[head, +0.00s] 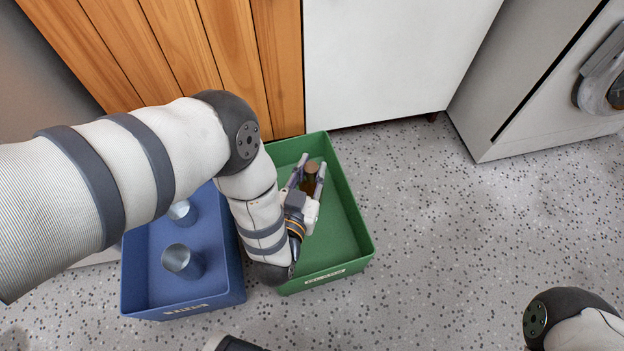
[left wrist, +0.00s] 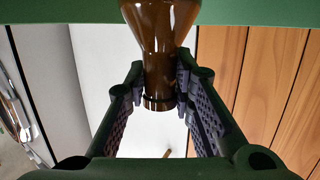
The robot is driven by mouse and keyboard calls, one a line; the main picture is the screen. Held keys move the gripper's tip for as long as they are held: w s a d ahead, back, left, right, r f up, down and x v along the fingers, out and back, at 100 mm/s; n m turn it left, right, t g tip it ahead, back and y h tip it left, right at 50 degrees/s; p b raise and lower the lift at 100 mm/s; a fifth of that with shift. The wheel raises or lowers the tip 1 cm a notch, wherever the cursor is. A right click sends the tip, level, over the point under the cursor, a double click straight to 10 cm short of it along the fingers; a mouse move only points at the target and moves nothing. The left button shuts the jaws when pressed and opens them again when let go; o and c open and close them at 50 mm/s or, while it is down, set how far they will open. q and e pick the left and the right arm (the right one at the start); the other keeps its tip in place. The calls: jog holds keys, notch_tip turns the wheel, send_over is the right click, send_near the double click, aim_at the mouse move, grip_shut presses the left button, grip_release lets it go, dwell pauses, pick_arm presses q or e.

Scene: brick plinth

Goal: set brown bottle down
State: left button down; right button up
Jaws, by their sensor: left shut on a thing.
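The brown bottle (head: 310,178) is between the fingers of my left gripper (head: 309,172), inside the outline of the green bin (head: 345,235) in the head view. In the left wrist view the brown bottle (left wrist: 160,40) shows its shoulder and neck, with the fingers (left wrist: 160,100) shut on the neck. The bottle's lower part runs out of that view, past a green bin wall. I cannot tell whether its base touches the bin floor.
A blue bin (head: 145,285) stands left of the green bin and holds metal cans (head: 182,261). Wooden panels (head: 240,60) and a white cabinet (head: 390,60) rise behind. A white appliance (head: 540,80) is at the right. Speckled floor (head: 430,220) right of the green bin is clear.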

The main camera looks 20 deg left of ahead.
pick_arm(q)
notch_tip(320, 180, down, 2)
jog(key=shift+b, duration=0.35)
jog(key=shift+f, duration=0.15)
jog(key=c, duration=1.4)
grip_release()
jog(key=shift+o, duration=0.2)
